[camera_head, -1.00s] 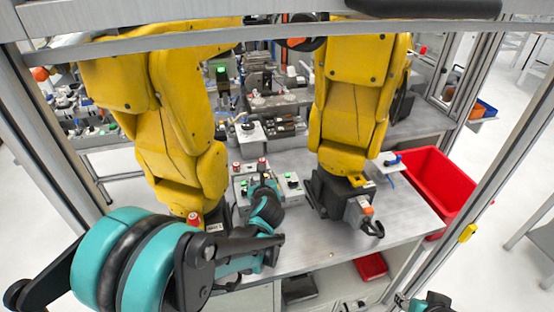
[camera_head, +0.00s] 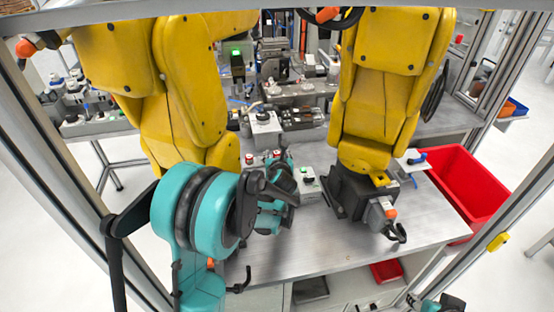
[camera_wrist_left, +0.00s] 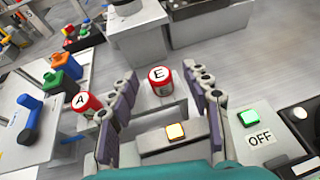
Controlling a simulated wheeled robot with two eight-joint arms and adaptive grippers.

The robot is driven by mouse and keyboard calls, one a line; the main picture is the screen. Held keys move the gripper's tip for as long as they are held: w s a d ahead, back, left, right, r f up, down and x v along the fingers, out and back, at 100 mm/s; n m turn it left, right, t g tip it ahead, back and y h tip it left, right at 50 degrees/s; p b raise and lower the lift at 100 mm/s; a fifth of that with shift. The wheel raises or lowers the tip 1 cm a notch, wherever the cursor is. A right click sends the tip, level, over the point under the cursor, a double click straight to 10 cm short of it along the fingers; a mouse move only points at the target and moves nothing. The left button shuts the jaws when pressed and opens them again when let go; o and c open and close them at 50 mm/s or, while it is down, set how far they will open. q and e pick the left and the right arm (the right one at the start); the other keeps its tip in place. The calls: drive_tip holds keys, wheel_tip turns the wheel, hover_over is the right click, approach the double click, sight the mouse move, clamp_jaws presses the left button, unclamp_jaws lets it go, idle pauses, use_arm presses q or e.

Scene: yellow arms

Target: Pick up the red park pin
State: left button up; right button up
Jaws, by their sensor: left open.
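My left gripper (camera_head: 283,172) reaches over the grey table in front of the yellow arms. In the left wrist view the gripper (camera_wrist_left: 163,86) is open, with two purple-grey fingers spread apart. A red round cap marked E (camera_wrist_left: 161,80) shows between the fingertips; I cannot tell whether they touch it. A second red cap marked A (camera_wrist_left: 82,104) stands left of the left finger. A small red piece (camera_wrist_left: 68,30) shows at the upper left, near blue, green and orange pins. I cannot tell which red piece is the park pin.
A red bin (camera_head: 465,185) is at the right. The table's front right area is clear.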

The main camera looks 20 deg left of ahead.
use_arm(q)
drive_tip(key=shift+s+r, duration=0.1)
drive_tip(key=shift+r, duration=0.05)
drive_tip(key=c, duration=1)
drive_tip(key=shift+c, duration=0.2)
wheel_tip(320, 180, up, 10)
drive_tip(key=p, duration=0.4)
